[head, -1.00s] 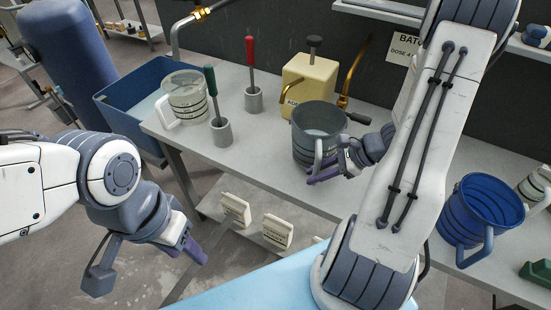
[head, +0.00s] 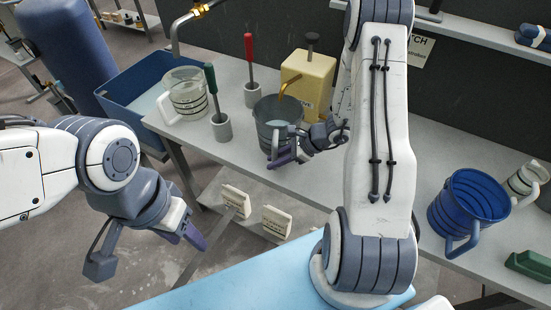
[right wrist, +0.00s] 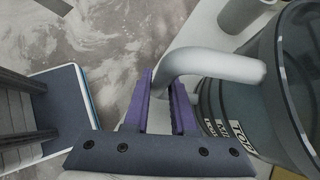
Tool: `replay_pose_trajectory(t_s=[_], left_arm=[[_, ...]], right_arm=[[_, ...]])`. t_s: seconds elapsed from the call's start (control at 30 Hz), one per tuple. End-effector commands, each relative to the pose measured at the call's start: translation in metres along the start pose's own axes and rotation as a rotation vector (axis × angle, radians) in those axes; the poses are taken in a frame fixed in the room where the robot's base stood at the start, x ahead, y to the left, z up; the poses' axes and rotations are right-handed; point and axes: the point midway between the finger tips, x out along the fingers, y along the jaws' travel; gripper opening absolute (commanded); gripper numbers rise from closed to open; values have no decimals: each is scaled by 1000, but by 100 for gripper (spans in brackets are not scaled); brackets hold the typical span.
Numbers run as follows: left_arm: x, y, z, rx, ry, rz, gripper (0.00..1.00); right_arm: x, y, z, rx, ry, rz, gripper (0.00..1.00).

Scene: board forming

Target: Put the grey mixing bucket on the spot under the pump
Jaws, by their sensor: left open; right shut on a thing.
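The grey mixing bucket (head: 264,128) is upright in front of the yellow pump (head: 316,68), over the back bench. The pump's brass spout (head: 290,82) reaches over the bucket's rim in the head view. I cannot tell whether the bucket's base touches the bench. My right gripper (head: 284,155) is shut on the bucket's handle. In the right wrist view the handle (right wrist: 222,64) passes between the purple fingers (right wrist: 160,103), with the marked bucket wall (right wrist: 225,120) to the right. My left gripper (head: 190,238) is open and empty, in front of the bench. The spot is hidden.
A red-handled tool (head: 249,62) and a green-handled tool (head: 213,90) stand in grey holders left of the bucket. A clear jug (head: 186,98) and a blue bin (head: 125,103) are further left. A blue bucket (head: 458,213) stands at right. The bench middle is partly behind my right arm.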

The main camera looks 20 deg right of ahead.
Motion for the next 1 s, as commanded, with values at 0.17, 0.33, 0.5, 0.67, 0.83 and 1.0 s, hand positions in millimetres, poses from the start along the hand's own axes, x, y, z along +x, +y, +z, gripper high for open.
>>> replay_pose_trajectory(t_s=[0.17, 0.33, 0.5, 0.67, 0.83, 1.0], left_arm=[[-2, 0, 0, 0, 0, 0, 50], [-1, 0, 0, 0, 0, 0, 50], [3, 0, 0, 0, 0, 0, 50], [2, 0, 0, 0, 0, 0, 50], [2, 0, 0, 0, 0, 0, 50], [-1, 0, 0, 0, 0, 0, 50]], right_arm=[[3, -1, -2, -6, -3, -3, 0], [3, -1, -2, -6, -3, -3, 0], [5, 1, -6, -1, 0, 0, 32], [5, 1, -5, -1, 0, 0, 54], [5, 1, -5, -1, 0, 0, 54], [-1, 0, -3, -2, 0, -3, 54]])
